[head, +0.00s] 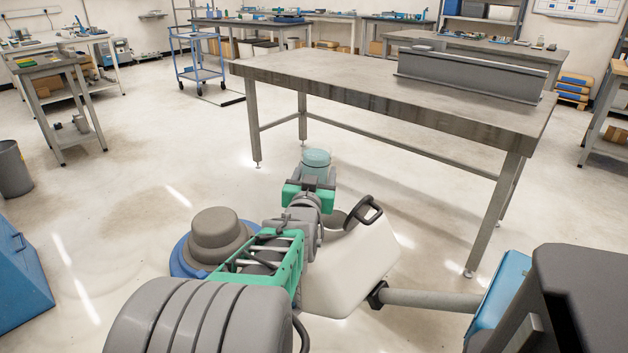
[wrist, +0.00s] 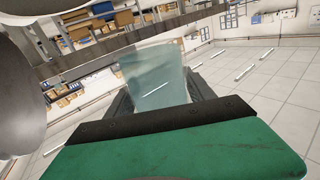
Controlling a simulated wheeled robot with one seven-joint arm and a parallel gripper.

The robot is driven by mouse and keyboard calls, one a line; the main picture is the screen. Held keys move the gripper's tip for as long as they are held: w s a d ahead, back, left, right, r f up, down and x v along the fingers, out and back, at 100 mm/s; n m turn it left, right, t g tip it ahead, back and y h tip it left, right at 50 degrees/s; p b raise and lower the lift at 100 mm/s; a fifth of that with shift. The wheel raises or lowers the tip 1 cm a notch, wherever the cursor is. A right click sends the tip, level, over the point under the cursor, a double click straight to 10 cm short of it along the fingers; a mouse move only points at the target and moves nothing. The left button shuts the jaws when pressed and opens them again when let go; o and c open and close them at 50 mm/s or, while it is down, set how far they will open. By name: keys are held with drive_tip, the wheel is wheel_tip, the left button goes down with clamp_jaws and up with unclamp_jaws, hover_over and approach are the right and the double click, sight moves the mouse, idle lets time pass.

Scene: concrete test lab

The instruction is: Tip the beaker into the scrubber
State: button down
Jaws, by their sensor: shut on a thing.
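The beaker (head: 317,158) is clear and teal-tinted, in front of the bench in the head view. My gripper (head: 315,176) is shut on it. In the wrist view the beaker (wrist: 153,75) stands between my dark fingers and looks tilted there, though in the head view it looks about upright. I cannot tell what is inside it. The scrubber has a white tank (head: 352,268) with a black handle, a grey round opening partly hidden by my arm, and a blue round base with a grey motor (head: 218,235). The beaker is beyond the opening, apart from it.
A steel workbench (head: 340,80) stands just beyond my gripper, with a long grey beam (head: 465,75) on it. A grey tube (head: 430,299) runs right from the white tank. Open floor lies to the left, with a blue block (head: 20,270) and a grey bin (head: 14,170).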

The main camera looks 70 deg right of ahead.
drive_tip(key=shift+s+f+n+b, duration=0.2)
drive_tip(key=shift+f+n+b, duration=0.3)
drive_tip(key=shift+f, duration=0.95)
drive_tip(key=shift+w+a+r+m, duration=0.1)
drive_tip(key=shift+w+r+m, duration=0.05)
drive_tip(key=shift+w+m, duration=0.4)
drive_tip(key=shift+w+r+m, duration=0.15)
drive_tip(key=shift+w+m, duration=0.15)
drive_tip(key=shift+m, duration=0.35)
drive_tip(key=shift+w+a+f+m+b, duration=0.1)
drive_tip(key=shift+w+f+m+b, duration=0.25)
drive_tip(key=shift+f+m+b, duration=0.35)
drive_tip(key=shift+w+f+m+b, duration=0.3)
drive_tip(key=shift+f+m+b, duration=0.3)
drive_tip(key=shift+f, duration=0.3)
drive_tip(key=m+b, duration=0.1)
drive_tip(key=w+f+m+b, duration=0.1)
drive_tip(key=m, duration=0.1)
drive_tip(key=f+m+b, duration=0.1)
drive_tip(key=b, duration=0.1)
drive_tip(key=shift+w+a+f+m, duration=0.15)
drive_tip(key=shift+w+f+m, duration=0.05)
drive_tip(key=shift+w+m, duration=0.2)
drive_tip(key=shift+w+r+m+b, duration=0.15)
drive_tip(key=shift+m+b, duration=0.95)
drive_tip(key=shift+b, duration=0.35)
drive_tip(key=shift+r+m+b, duration=0.25)
drive_tip(key=shift+m+b, duration=0.65)
drive_tip(key=shift+b, duration=0.2)
